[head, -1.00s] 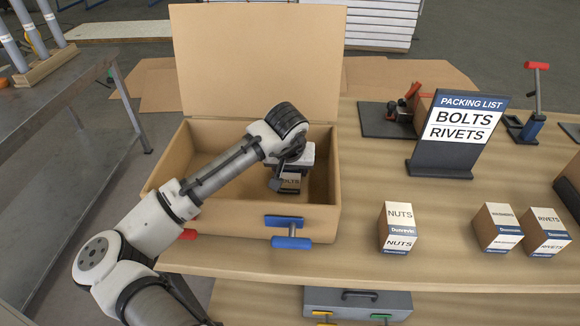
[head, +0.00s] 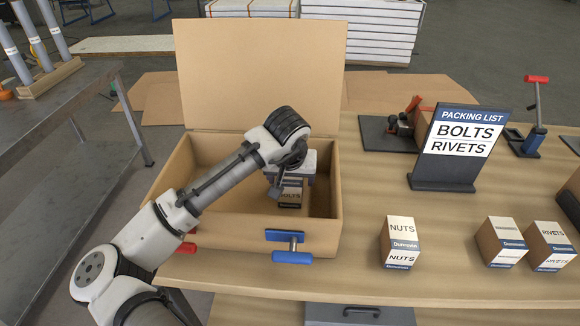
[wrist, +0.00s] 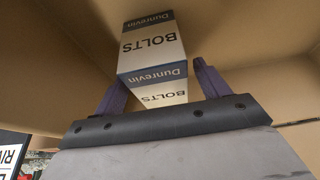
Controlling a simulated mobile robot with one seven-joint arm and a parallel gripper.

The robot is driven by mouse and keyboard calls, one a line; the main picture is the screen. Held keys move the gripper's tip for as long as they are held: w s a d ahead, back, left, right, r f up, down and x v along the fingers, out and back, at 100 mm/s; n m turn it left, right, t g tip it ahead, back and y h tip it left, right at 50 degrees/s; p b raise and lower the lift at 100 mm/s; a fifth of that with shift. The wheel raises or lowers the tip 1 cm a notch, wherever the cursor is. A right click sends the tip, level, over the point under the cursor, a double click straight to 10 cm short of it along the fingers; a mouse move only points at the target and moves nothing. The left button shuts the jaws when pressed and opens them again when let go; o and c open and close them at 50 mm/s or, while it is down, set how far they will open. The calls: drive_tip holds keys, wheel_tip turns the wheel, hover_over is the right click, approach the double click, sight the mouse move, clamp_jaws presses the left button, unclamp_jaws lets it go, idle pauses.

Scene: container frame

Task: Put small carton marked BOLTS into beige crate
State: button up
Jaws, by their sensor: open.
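The small carton marked BOLTS (head: 290,194) is inside the beige crate (head: 320,238), low down near its floor; it also shows in the wrist view (wrist: 152,52). My gripper (head: 291,181) reaches down into the crate just above the carton. In the wrist view my gripper (wrist: 160,85) has its two purple fingers apart, one on each side of the carton's near end, with a gap visible on the right. The gripper is open. The carton's underside is hidden, so I cannot tell whether it rests flat.
The crate's lid (head: 262,75) stands open at the back. Cartons marked NUTS (head: 400,243) and RIVETS (head: 550,247) and another carton (head: 501,242) stand on the bench at right. The packing list sign (head: 459,145) stands behind them. A blue-handled clamp (head: 287,247) is at the crate's front.

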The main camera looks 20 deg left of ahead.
drive_tip(key=b+v, duration=0.1)
drive_tip(key=v, duration=0.8)
drive_tip(key=shift+s+d+r, duration=0.1)
drive_tip(key=shift+s+r, duration=0.05)
